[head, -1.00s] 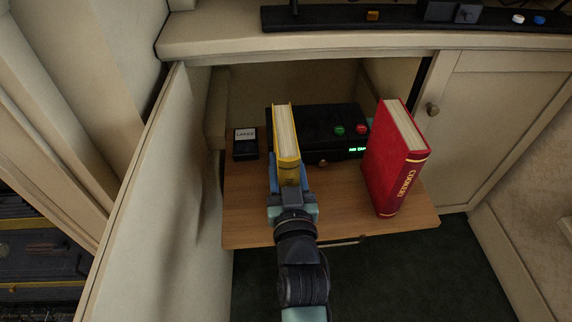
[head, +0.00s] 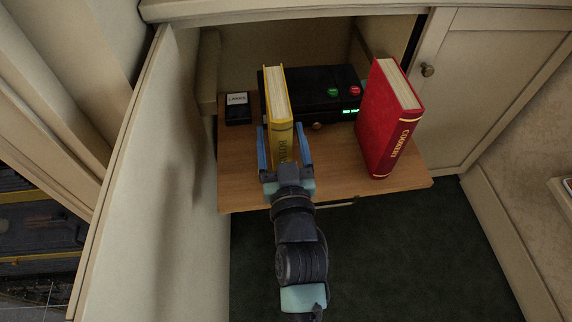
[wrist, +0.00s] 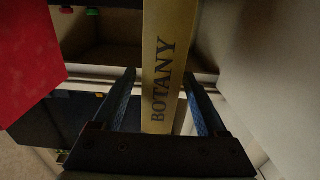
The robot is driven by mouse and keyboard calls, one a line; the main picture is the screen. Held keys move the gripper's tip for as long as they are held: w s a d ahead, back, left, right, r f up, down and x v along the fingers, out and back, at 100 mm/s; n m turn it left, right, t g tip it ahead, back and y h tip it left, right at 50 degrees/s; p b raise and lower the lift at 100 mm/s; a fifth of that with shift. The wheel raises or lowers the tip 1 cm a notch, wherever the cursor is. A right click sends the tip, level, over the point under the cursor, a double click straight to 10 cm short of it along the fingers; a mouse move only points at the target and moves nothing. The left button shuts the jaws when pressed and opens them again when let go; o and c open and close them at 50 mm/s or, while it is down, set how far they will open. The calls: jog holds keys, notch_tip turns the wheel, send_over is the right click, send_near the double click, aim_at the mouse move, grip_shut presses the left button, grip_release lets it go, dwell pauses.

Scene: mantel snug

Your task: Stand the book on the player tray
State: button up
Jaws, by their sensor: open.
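A yellow book (head: 281,135) stands upright on the wooden player tray (head: 240,190), its spine towards me. In the wrist view its spine (wrist: 160,75) reads BOTANY. My gripper (head: 284,148) is open, with one blue finger on each side of the book's spine end. In the wrist view a gap shows between each finger and the book. A red book (head: 385,125), marked COOKERY, stands upright on the tray's right side. The book's bottom edge is hidden behind my gripper.
A small black box labelled LAKES (head: 237,108) lies at the tray's left back. An open cabinet door (head: 150,180) stands left, and a closed door (head: 490,90) is at right.

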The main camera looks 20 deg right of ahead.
jog(key=v, duration=0.9)
jog(key=shift+s, duration=0.1)
